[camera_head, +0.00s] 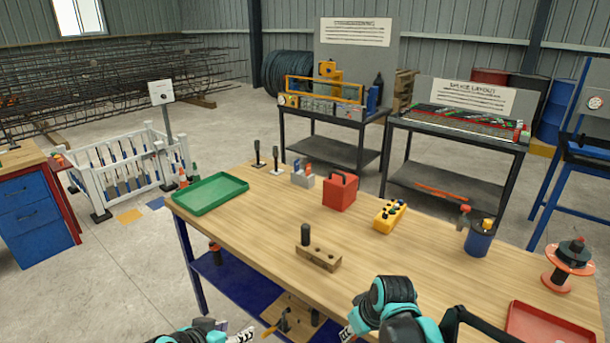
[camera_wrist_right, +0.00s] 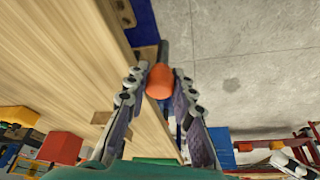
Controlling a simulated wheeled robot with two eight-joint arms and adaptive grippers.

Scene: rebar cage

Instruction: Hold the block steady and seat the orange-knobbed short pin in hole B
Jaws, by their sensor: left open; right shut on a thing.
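The wooden block (camera_head: 318,257) lies on the table with a row of dark holes on top. A black-knobbed pin (camera_head: 305,234) stands upright at its left end. Hole letters are too small to read. My right gripper (camera_wrist_right: 160,88) is shut on the orange-knobbed short pin (camera_wrist_right: 160,82), its dark shaft pointing away from the camera, beside the table edge. In the head view only a bit of that gripper (camera_head: 346,333) shows at the bottom, and I cannot make out the pin there. My left gripper (camera_head: 242,335) is open and empty at the bottom edge, apart from the block.
The table (camera_head: 240,240) is clear around the block. A green tray (camera_head: 211,194), red box (camera_head: 341,192), yellow holder (camera_head: 389,216), blue cup (camera_head: 479,238) and red tray (camera_head: 548,326) stand farther out. A blue shelf (camera_head: 235,283) lies below.

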